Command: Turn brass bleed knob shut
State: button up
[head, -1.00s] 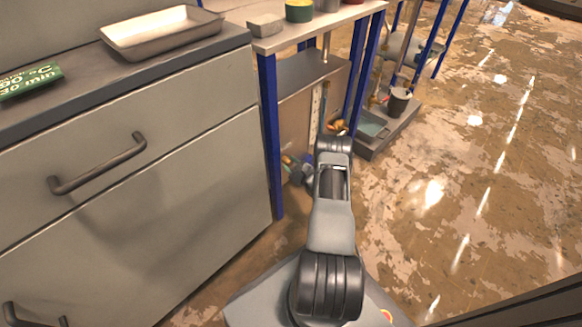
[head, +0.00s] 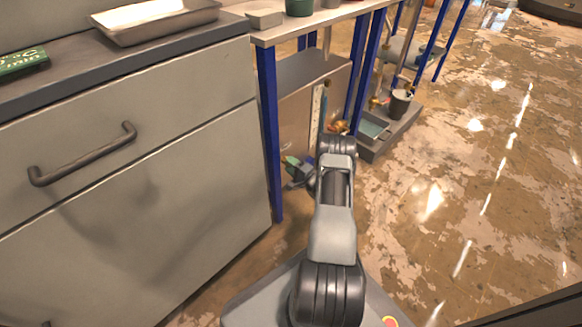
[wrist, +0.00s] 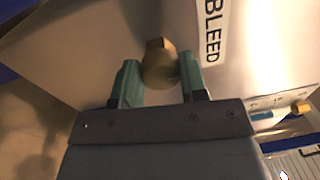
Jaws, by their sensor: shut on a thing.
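The brass bleed knob (wrist: 160,62) is in the upper middle of the wrist view, on a pale metal panel (wrist: 100,40). A white label reading BLEED (wrist: 212,32) is just right of it. My gripper (wrist: 160,78) has its two green fingers on either side of the knob, shut on it. In the head view my gripper (head: 292,165) is low by the panel under the bench, and the knob there is hidden or too small to tell.
A blue bench leg (head: 268,135) and a grey cabinet (head: 150,190) stand left of my arm. A grey tray (head: 375,130) and a dark cup (head: 400,102) are on a low platform at right. Another brass-coloured fitting (wrist: 300,108) shows at the wrist view's right. Open floor lies right.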

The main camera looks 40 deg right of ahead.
jog(key=shift+n, duration=0.7)
jog(key=o, duration=0.9)
jog(key=shift+s+d+f+p, duration=0.15)
jog(key=shift+s+d+p, duration=0.4)
jog(key=shift+s, duration=1.7)
jog(key=shift+s+d+f+p, duration=0.2)
jog(key=shift+s+p, duration=0.7)
jog(key=shift+s, duration=1.4)
jog(key=shift+s+d+f+p, duration=0.15)
jog(key=shift+s+d+p, duration=0.4)
jog(key=shift+s, duration=1.7)
jog(key=shift+a, duration=0.2)
